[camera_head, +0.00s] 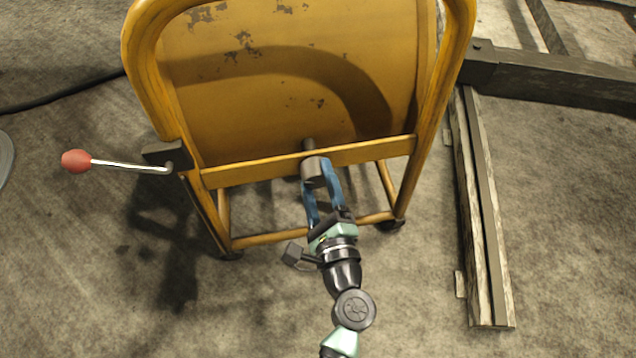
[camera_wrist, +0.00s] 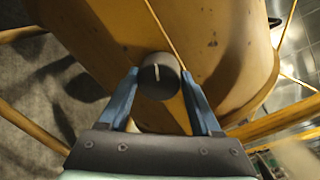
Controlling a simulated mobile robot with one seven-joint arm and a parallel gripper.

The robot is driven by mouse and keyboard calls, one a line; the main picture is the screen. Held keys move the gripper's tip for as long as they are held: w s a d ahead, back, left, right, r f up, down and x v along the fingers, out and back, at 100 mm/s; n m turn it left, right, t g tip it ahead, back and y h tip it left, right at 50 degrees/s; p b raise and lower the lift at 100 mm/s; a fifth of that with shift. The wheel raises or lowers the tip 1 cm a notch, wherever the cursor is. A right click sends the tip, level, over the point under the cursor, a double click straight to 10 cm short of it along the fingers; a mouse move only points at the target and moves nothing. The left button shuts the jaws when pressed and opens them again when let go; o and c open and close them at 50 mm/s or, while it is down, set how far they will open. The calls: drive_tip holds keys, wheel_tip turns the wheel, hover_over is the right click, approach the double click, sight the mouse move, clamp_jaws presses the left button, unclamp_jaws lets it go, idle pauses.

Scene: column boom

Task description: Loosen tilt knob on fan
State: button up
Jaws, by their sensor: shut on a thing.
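The fan is a yellow drum (camera_head: 290,85) with worn paint in a yellow tube frame (camera_head: 455,60); it also shows in the wrist view (camera_wrist: 215,50). The tilt knob is a dark grey cylinder (camera_head: 312,172) at the middle of the frame's crossbar. In the wrist view the knob (camera_wrist: 159,76) shows its round face with a pale, nearly upright line. My gripper (camera_head: 321,180) has blue fingers, one on each side of the knob, and is shut on it. In the wrist view the fingertips of my gripper (camera_wrist: 160,80) flank the knob. The contact faces are partly hidden.
A lever with a red ball end (camera_head: 76,161) sticks out left from a dark bracket on the frame. A long beam (camera_head: 485,220) lies on the floor at right, meeting a dark crossbeam (camera_head: 560,80). A black cable (camera_head: 60,97) runs at upper left. The near-left floor is clear.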

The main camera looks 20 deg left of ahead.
drive_tip(key=n+b, duration=0.2)
drive_tip(key=n, duration=0.2)
drive_tip(key=shift+f+b, duration=0.2)
drive_tip(key=shift+b, duration=0.2)
drive_tip(key=n+b, duration=0.2)
drive_tip(key=n, duration=0.2)
drive_tip(key=shift+r+h+b, duration=0.1)
drive_tip(key=shift+h+b, duration=0.2)
drive_tip(key=shift+b, duration=0.05)
drive_tip(key=shift+r+n, duration=0.1)
drive_tip(key=shift+n, duration=0.3)
drive_tip(key=o, duration=1.4)
drive_tip(key=p+v, duration=0.2)
drive_tip(key=v, duration=1.1)
drive_tip(key=shift+s+a, duration=0.1)
